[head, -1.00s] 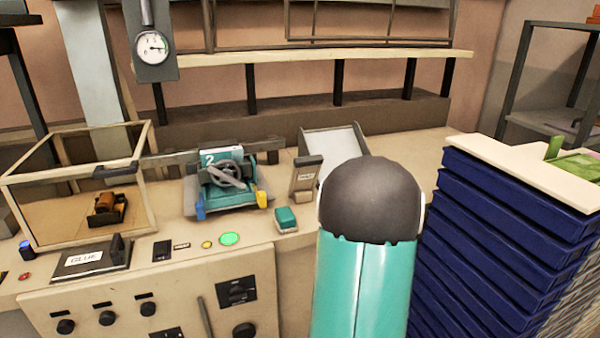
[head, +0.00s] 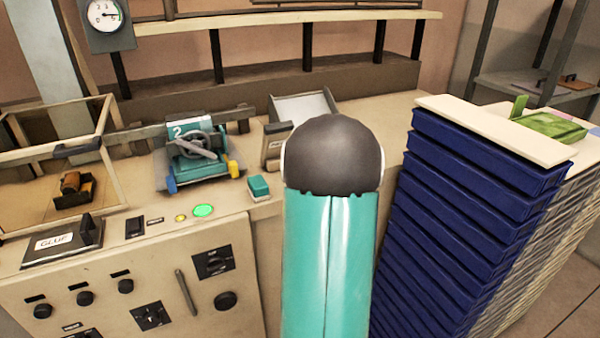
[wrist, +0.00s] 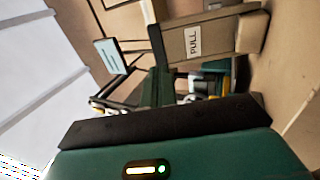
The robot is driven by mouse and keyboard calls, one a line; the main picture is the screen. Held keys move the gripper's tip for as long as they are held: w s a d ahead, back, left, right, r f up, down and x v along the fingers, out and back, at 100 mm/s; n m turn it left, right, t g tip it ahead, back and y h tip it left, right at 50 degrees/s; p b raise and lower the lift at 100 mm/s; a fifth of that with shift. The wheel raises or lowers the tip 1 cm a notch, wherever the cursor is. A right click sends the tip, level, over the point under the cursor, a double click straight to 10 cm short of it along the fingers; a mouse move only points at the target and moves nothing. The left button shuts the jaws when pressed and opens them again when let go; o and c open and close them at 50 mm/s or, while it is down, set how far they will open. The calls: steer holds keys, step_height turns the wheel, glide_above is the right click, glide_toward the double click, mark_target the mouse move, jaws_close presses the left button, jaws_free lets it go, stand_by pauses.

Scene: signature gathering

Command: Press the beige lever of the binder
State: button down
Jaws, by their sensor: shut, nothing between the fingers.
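A beige lever-like piece (head: 275,145) with a small label stands upright on the workbench, just left of my arm in the head view. In the wrist view the beige lever (wrist: 222,38) lies sideways at the upper right and its label reads PULL; it has a dark edge. A teal machine numbered 2 (head: 198,158) is left of it. My gripper (wrist: 165,122) shows as a dark green and black body across the bottom of the wrist view, shut and empty, apart from the lever. In the head view my arm hides it.
A white sloped tray (head: 303,106) is behind the lever. A small green-topped block (head: 258,187) stands at the bench edge. A tall stack of blue trays (head: 470,190) rises close on the right. A glue box (head: 60,242) and glass case are at left.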

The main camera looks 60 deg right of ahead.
mark_target(278, 124)
steer(key=x, duration=0.7)
steer(key=shift+w+r, duration=0.1)
steer(key=w+d+r+g, duration=0.1)
steer(key=w+r+g+y, duration=0.1)
steer(key=w, duration=0.1)
steer(key=w+d+r+g+y, duration=0.1)
steer(key=shift+w+d+g, duration=0.3)
steer(key=w+d+g+y, duration=0.1)
steer(key=w+d, duration=0.3)
steer(key=w, duration=0.3)
steer(key=shift+r+g, duration=0.25)
steer(key=shift+g, duration=0.05)
steer(key=shift+d, duration=0.15)
steer(key=shift+w, duration=0.2)
stand_by(0.3)
